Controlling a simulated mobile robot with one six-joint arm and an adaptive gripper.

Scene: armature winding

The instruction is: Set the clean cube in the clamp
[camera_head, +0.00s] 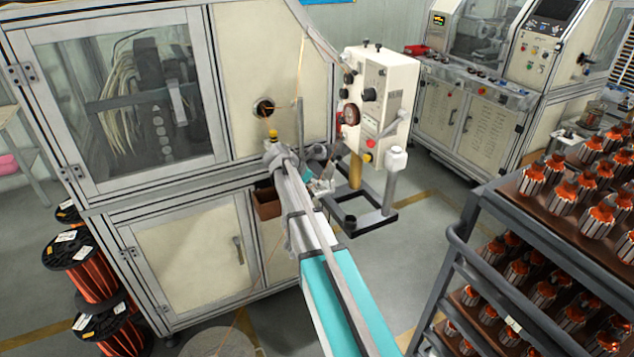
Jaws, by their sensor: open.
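My arm reaches from the bottom middle toward the winding machine (235,80). My gripper (322,187) appears small at its far end, in front of the machine and left of the control box's stand. It is open, and I make out nothing between its fingers. I cannot make out a clean cube anywhere in this view. I cannot pick out a clamp either; my arm covers part of the machine's front.
A control box (375,100) stands on a dark floor frame (375,220) near my gripper. A brown bin (267,203) is on the machine's front. A rack (470,215) of armatures fills the right. Wire spools (90,272) stand at left. Open floor (420,185) lies between.

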